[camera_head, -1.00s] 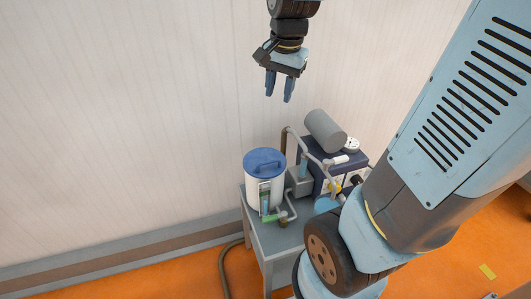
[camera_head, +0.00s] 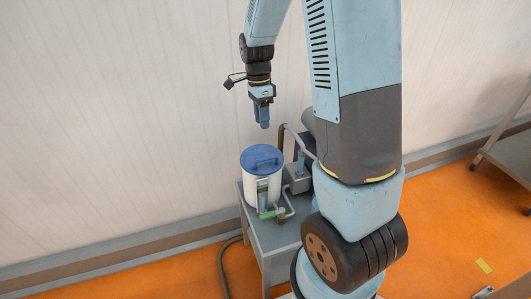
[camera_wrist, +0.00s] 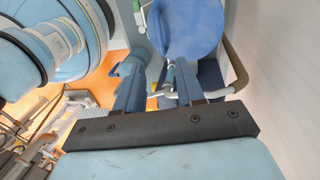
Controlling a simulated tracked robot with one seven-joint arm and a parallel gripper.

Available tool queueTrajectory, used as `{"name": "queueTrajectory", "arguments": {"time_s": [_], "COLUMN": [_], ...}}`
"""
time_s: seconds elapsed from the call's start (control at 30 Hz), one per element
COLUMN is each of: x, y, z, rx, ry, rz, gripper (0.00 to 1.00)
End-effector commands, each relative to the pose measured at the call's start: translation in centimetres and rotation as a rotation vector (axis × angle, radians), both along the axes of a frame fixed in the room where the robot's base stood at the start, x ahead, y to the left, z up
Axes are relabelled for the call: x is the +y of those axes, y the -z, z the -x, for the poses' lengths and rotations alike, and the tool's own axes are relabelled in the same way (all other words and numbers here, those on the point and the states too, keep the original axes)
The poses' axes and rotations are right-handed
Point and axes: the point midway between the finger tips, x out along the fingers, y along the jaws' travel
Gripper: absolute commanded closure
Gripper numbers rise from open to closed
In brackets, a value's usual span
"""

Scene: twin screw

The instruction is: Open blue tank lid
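The white tank (camera_head: 250,188) stands on the left part of a small grey table and wears a round blue lid (camera_head: 258,153) with a raised handle on top. The lid sits on the tank. My gripper (camera_head: 263,125) points down above the lid and is apart from it. In the wrist view, the lid (camera_wrist: 195,25) shows as a large blue disc beyond the fingers, at the top. My gripper's two fingers (camera_wrist: 160,68) are spread with nothing between them.
The grey table (camera_head: 272,238) also carries pipes and fittings (camera_head: 283,211) right of the tank. A pipe (camera_head: 295,135) rises behind it. My arm hides much of the equipment to the right. A pale wall stands close behind. A trolley (camera_head: 508,150) is far right.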

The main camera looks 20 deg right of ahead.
Motion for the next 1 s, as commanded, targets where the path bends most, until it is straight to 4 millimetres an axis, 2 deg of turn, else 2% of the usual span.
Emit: {"name": "queueTrajectory", "arguments": {"time_s": [0.6, 0.8, 1.0], "x": [-0.1, -0.1, -0.1], "y": [10.0, 12.0, 12.6], "z": [2.1, 2.5, 2.6], "rx": [0.004, 0.002, 0.0], "ry": [-0.002, -0.001, -0.001], "rz": [0.0, 0.0, 0.0], "gripper": [0.62, 0.62, 0.62]}}
